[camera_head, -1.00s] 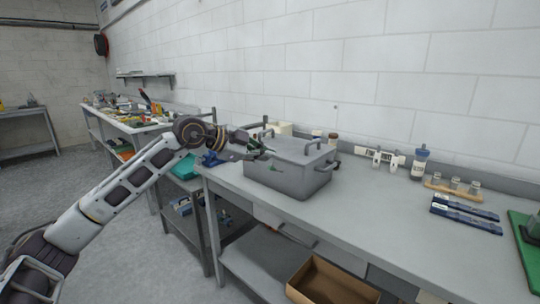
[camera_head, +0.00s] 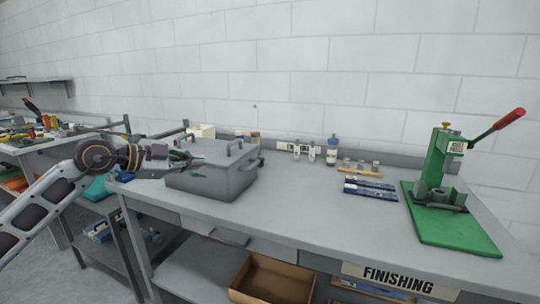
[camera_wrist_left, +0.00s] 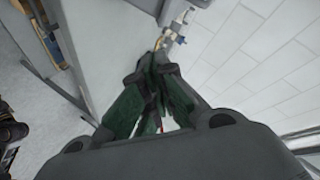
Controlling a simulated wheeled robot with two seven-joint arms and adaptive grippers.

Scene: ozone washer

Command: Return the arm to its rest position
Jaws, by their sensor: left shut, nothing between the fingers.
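My left arm comes in from the left in the head view. Its gripper (camera_head: 190,156) is at the upper left edge of the grey lidded metal box (camera_head: 212,181) on the workbench. I cannot tell whether it touches the box. In the left wrist view the dark green fingers of this gripper (camera_wrist_left: 158,62) meet at their tips, with nothing between them. My right arm and gripper are in neither view.
A cardboard box (camera_head: 272,280) sits below. The bench front is clear.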

